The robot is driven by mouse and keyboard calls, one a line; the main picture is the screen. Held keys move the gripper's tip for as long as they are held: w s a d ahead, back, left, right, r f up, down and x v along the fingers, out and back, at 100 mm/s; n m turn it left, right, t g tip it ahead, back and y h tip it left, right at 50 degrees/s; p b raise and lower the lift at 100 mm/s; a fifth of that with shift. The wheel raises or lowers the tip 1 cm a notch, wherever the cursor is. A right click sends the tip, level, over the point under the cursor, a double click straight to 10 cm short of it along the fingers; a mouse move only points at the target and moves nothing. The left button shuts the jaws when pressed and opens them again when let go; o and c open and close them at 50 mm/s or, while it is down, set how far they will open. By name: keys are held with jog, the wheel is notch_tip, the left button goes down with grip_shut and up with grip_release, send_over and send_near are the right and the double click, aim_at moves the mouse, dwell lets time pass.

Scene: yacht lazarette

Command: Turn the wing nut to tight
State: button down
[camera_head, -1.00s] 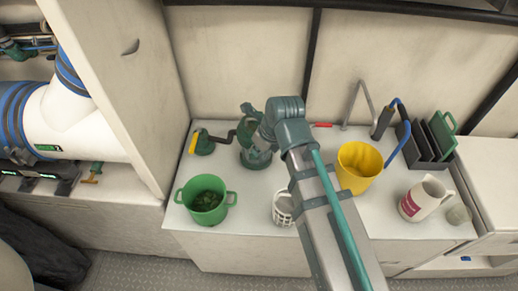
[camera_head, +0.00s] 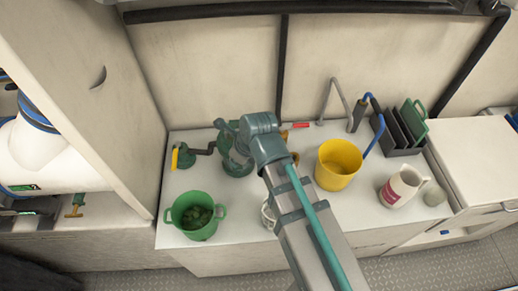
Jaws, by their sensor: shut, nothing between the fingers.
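The wing nut cannot be made out; my arm's end covers part of the likely place. A green vessel with a clear body (camera_head: 237,163), like a strainer, stands on the counter, partly hidden behind my arm. My gripper (camera_head: 243,148) is over the top of this vessel, at its right side. It looks shut and holds nothing that I can see. Its fingertips are small and mostly hidden, so I cannot tell whether they touch anything.
A green fitting with a yellow handle (camera_head: 182,156) stands left of the vessel. In front are a green bucket (camera_head: 196,216) with dark contents and a white basket (camera_head: 267,215). A yellow bucket (camera_head: 338,165), white jug (camera_head: 402,186) and dark rack (camera_head: 402,132) stand to the right.

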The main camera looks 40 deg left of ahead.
jog(key=shift+s+a+r+p, duration=0.1)
jog(key=shift+a+r+p, duration=0.2)
jog(key=shift+p, duration=0.2)
jog(key=shift+s+a+f+p, duration=0.15)
jog(key=shift+a+f+p, duration=0.15)
jog(key=shift+p, duration=0.35)
jog(key=shift+w+d+p, duration=0.15)
jog(key=shift+w+p, duration=0.15)
jog(key=shift+w, duration=0.5)
jog(key=s+d+r, duration=0.5)
jog(key=r, duration=0.4)
jog(key=shift+s+d+r, duration=0.2)
jog(key=shift+s+d, duration=0.15)
jog(key=shift+s, duration=0.05)
